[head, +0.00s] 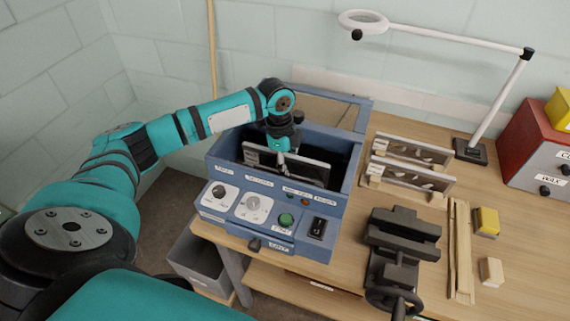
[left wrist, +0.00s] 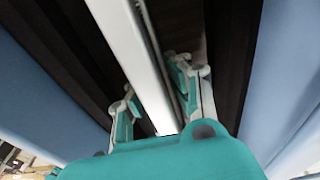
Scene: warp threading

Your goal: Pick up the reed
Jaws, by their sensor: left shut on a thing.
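The reed (head: 312,168) is a long, flat pale-edged frame. It sits lengthwise in the dark open well of the blue machine (head: 345,203). My left gripper (head: 283,154) reaches down into the well from above and is shut on the reed near its middle. In the left wrist view, the reed's pale top bar (left wrist: 135,50) runs between the two fingers of my left gripper (left wrist: 155,92). The reed's lower part is hidden in the well. My right gripper is not in view.
Two similar flat pieces stand in a wooden rack (head: 375,183) to the right. A dark vise (head: 402,232), wooden strips (head: 460,250) and a yellow-topped block (head: 486,222) lie on the bench. A white lamp (head: 523,70) and a red box (head: 525,125) stand behind.

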